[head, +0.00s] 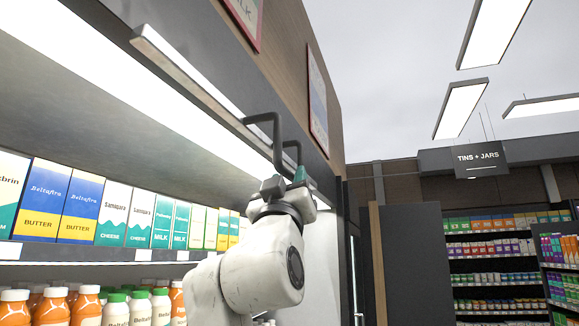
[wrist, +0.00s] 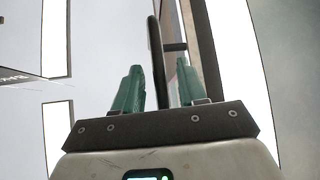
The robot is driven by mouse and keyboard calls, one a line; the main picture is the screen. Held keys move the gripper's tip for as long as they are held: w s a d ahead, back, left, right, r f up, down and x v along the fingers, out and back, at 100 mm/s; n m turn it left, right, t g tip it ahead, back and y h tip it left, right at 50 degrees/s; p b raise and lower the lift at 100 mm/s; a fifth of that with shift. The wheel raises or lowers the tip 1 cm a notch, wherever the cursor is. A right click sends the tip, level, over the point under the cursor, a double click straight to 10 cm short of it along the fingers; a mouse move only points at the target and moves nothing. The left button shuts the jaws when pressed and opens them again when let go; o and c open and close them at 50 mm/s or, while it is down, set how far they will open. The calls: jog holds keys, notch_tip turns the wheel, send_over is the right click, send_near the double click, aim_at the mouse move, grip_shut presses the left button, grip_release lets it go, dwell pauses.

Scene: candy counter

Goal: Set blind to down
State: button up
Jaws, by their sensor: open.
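The blind is at the top of the open dairy cabinet. Its long grey bottom bar (head: 190,75) runs along the upper front edge, so the blind looks raised. A dark bent handle (head: 262,117) hangs from the bar's right part. My gripper (head: 286,178) is raised to the handle, with its green fingers pointing up. In the wrist view the fingers (wrist: 159,72) are apart, and the dark handle (wrist: 156,50) stands between them, with visible gaps on both sides. No grip on it shows. The handle's lower end is partly hidden by the gripper in the head view.
Cartons (head: 81,215) fill the upper shelf, with bottles (head: 115,308) below; my arm stands in front of them. A hanging sign (head: 478,156) and stocked shelves (head: 492,250) are farther back at right. A dark panel (head: 410,265) stands behind my arm.

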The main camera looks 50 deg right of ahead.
jog(key=shift+p+x, duration=0.3)
jog(key=shift+x, duration=0.8)
jog(key=shift+c, duration=0.5)
grip_shut()
